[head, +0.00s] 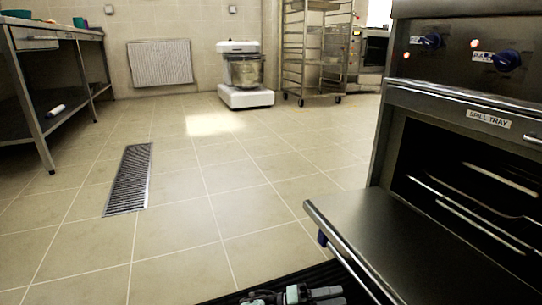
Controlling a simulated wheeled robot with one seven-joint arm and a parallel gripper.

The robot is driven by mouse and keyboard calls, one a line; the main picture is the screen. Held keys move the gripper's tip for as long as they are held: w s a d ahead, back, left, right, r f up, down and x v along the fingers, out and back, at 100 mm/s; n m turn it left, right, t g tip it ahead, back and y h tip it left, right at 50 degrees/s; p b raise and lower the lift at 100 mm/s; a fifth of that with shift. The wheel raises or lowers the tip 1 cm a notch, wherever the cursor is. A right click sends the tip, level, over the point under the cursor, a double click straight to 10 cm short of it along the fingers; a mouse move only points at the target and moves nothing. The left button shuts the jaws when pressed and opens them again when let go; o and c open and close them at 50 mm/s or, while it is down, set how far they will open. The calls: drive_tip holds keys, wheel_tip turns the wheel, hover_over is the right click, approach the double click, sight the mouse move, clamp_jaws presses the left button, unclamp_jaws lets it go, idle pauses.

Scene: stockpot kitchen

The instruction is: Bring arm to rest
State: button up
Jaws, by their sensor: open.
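My gripper (328,296) shows at the bottom edge of the head view, cut off by the frame. Its dark fingers point to the right, apart and with nothing seen between them. It is low, over a dark ribbed surface, to the left of the oven's lowered door (385,222). Most of my arm is out of view. The oven (455,110) stands at the right with its front open. Racks show inside its dark cavity.
A steel table (45,40) stands at the left. A floor drain grate (130,180) lies in the tiles. A mixer (245,75) and a wheeled rack (315,50) stand at the back. The middle of the floor is clear. The oven door juts out at right.

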wheel_tip(320, 180, up, 7)
drive_tip(key=p, duration=0.5)
drive_tip(key=shift+p, duration=0.3)
drive_tip(key=shift+r+p, duration=0.45)
drive_tip(key=shift+r, duration=0.05)
